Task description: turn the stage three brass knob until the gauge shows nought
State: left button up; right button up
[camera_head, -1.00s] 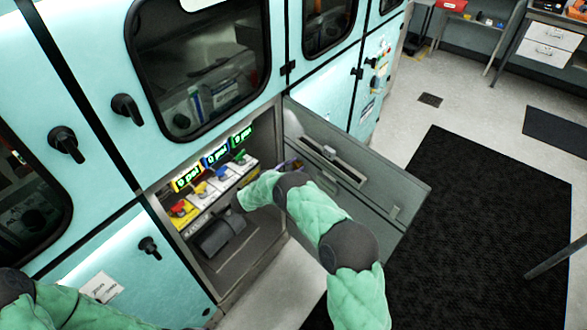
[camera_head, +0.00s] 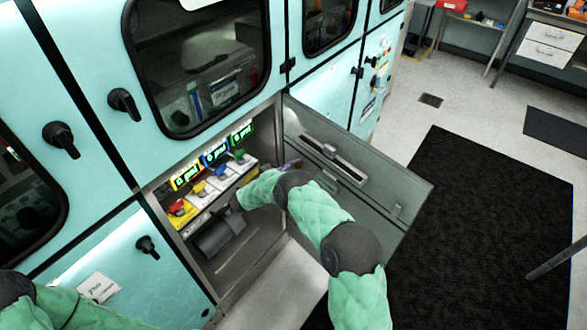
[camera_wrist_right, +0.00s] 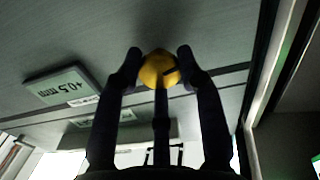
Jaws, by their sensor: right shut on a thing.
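In the right wrist view, my right gripper (camera_wrist_right: 158,66) is shut on a round brass knob (camera_wrist_right: 158,72), with a fingertip on each side. Above the bay's valves are three lit gauges: yellow (camera_head: 185,177), blue (camera_head: 214,154) and green (camera_head: 241,133). They read in psi, but the digits are too small to read surely. My left gripper is out of view.
Red (camera_head: 178,208), yellow (camera_head: 199,188) and green (camera_head: 240,156) valve parts stand below the gauges. The opened grey door (camera_head: 385,190) lies right of my arm. In the wrist view, a plate (camera_wrist_right: 62,88) reads +0.5 mm upside down. Black mat (camera_head: 490,230) covers the floor.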

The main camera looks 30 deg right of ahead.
jog(key=shift+f+m+b, duration=0.1)
jog(key=shift+m+b, duration=1.15)
jog(key=shift+m, duration=3.05)
jog(key=o, duration=1.2)
jog(key=shift+c, duration=0.2)
jog(key=v, duration=1.2)
jog(key=shift+w, duration=0.1)
